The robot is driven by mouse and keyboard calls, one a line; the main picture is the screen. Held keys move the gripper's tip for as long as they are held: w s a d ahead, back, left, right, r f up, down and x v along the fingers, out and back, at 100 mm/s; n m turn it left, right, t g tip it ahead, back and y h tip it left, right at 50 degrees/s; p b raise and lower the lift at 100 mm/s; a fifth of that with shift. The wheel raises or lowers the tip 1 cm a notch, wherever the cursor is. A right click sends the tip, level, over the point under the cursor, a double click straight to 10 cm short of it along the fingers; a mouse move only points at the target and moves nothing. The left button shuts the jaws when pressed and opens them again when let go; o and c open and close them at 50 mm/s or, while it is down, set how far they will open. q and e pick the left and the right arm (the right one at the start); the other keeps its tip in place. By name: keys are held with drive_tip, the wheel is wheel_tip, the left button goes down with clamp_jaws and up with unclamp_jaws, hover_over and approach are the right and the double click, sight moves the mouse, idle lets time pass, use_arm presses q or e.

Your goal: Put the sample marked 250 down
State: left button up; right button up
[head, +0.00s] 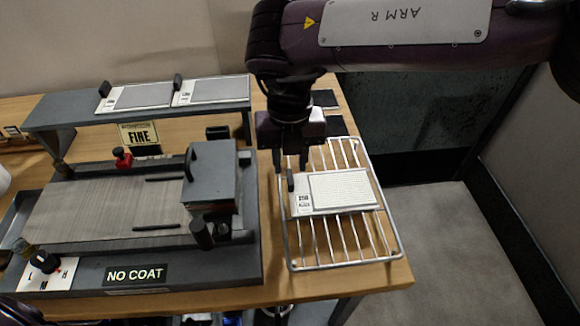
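The sample (340,191), a white plate with a pale textured panel, lies flat on the wire rack (345,264) at the right end of the table. Its small label seems to read 250, though the print is hard to make out. A dark upright tab (291,181) stands at its left end. My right gripper (290,168) points down just above this tab, its two fingers apart with nothing seen between them.
A grey press-like machine (150,190) marked NO COAT fills the table's left. Behind it, a raised shelf (60,113) holds two similar plates (213,90). A FIRE sign (139,134) hangs below the shelf. Bare wires show around the sample.

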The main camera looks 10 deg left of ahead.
use_arm(q)
drive_tip(key=shift+s+a+f+p, duration=0.15)
drive_tip(key=shift+s+p, duration=0.25)
drive_tip(key=shift+s, duration=0.45)
use_arm(e)
wheel_tip(320, 180, up, 9)
drive_tip(key=shift+r, duration=0.2)
use_arm(q)
drive_tip(key=shift+w, duration=0.1)
